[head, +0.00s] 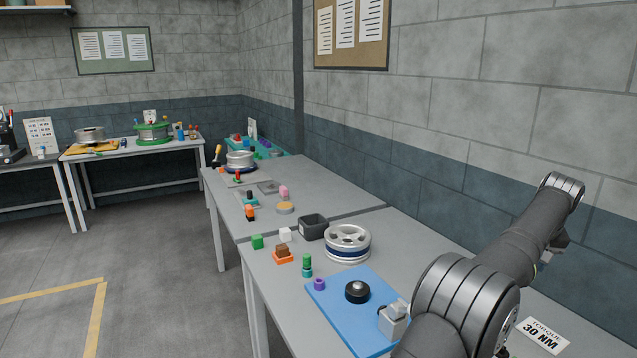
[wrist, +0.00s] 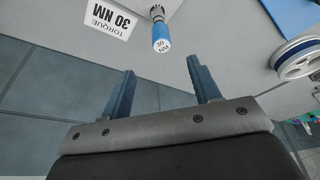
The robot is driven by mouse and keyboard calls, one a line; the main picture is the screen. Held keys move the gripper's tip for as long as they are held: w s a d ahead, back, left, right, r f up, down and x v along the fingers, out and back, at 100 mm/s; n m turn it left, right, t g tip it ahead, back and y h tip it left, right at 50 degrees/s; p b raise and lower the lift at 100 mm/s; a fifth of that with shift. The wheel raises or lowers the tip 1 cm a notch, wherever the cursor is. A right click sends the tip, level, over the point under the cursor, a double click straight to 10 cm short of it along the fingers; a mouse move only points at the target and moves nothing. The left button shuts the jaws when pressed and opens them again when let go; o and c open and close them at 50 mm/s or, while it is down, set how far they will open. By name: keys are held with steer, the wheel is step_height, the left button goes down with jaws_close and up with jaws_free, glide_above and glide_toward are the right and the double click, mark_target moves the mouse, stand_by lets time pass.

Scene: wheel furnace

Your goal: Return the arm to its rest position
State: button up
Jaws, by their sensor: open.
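My gripper (wrist: 161,66) is open in the wrist view, with its two blue-grey fingers apart and nothing between them. In the head view my dark arm reaches up from the lower right towards the wall, and the gripper end is mostly hidden behind the arm.
A white torque card (head: 543,334) lies on the table. A blue mat (head: 330,315) holds a black round part (head: 357,291) and a grey block (head: 393,322). A silver wheel (head: 347,243) and dark bin (head: 313,226) stand behind. The brick wall (head: 480,190) is close on the right.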

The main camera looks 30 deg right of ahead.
steer(key=x, duration=1.5)
steer(key=shift+d, duration=0.1)
steer(key=shift+s+n, duration=0.15)
steer(key=shift+n, duration=0.65)
steer(key=n, duration=0.2)
steer(key=n+y, duration=0.1)
steer(key=shift+d+n+t, duration=0.2)
steer(key=shift+n+t, duration=0.1)
steer(key=shift+n, duration=0.1)
steer(key=shift+r+n+y, duration=0.1)
steer(key=shift+n+y, duration=0.4)
steer(key=shift+n, duration=0.7)
steer(key=m+h, duration=0.1)
steer(key=m, duration=0.3)
steer(key=shift+a+m, duration=0.15)
steer(key=shift+m, duration=0.15)
steer(key=m+g+h, duration=0.1)
steer(key=m, duration=0.3)
steer(key=shift+a, duration=0.15)
steer(key=m, duration=0.3)
steer(key=m+g+h, duration=0.1)
steer(key=m, duration=0.1)
steer(key=shift+w+a, duration=0.1)
steer(key=shift+w, duration=0.2)
steer(key=shift+w+m+g, duration=0.15)
steer(key=shift+m+g, duration=0.55)
steer(key=shift+m, duration=1.4)
